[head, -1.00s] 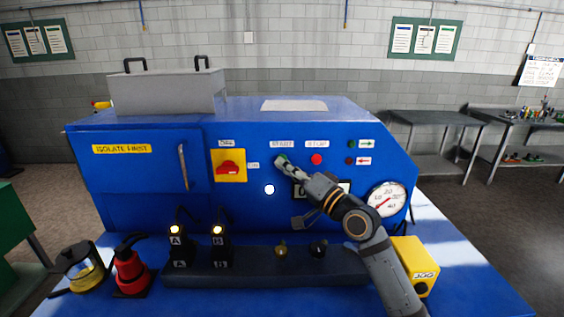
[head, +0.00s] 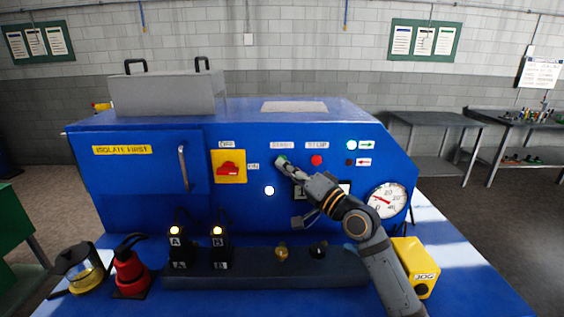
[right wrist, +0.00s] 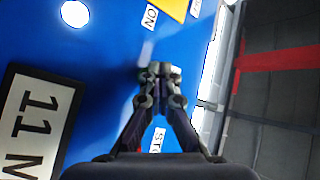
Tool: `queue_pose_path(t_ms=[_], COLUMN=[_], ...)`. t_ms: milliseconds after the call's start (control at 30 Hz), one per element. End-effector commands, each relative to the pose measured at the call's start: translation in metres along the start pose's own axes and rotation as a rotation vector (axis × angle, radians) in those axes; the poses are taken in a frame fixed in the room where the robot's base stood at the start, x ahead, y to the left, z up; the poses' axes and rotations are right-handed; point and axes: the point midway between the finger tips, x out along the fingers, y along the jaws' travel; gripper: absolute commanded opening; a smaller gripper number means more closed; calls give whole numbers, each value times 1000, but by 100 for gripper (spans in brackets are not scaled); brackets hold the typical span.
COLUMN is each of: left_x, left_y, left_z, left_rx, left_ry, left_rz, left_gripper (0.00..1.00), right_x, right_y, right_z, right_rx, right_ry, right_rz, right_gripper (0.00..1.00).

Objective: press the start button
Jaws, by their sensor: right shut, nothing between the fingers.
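The start button (head: 284,157) is green and sits under its label on the blue machine's front panel. Only a small part of it shows, behind my fingertips. My right gripper (head: 280,162) is shut and empty, its tips at the button and seemingly touching it. In the right wrist view the closed fingertips (right wrist: 160,75) are against the blue panel, and the button is hidden behind them. The red stop button (head: 316,160) is just to the right. A green indicator (head: 351,145) by the green arrow label glows brightly. My left gripper is not in view.
A yellow switch plate with a red knob (head: 229,167) and a lit white lamp (head: 269,190) are left of the gripper. A pressure gauge (head: 388,201) is at right. A yellow box (head: 410,262), a red bottle (head: 130,270) and a jug (head: 80,268) stand in front.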

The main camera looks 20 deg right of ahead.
Motion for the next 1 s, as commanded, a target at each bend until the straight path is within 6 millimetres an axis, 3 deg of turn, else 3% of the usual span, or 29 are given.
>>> queue_pose_path(t_ms=[600, 1000], left_x=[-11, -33], left_y=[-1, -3], left_z=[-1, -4], left_rx=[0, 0], left_ry=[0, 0], left_rz=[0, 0], left_gripper=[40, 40], right_x=[-12, -39], right_y=[-9, -30], right_z=[9, 28], right_rx=[0, -1], right_ry=[-1, -2], right_rz=[1, 3], right_gripper=[0, 0])
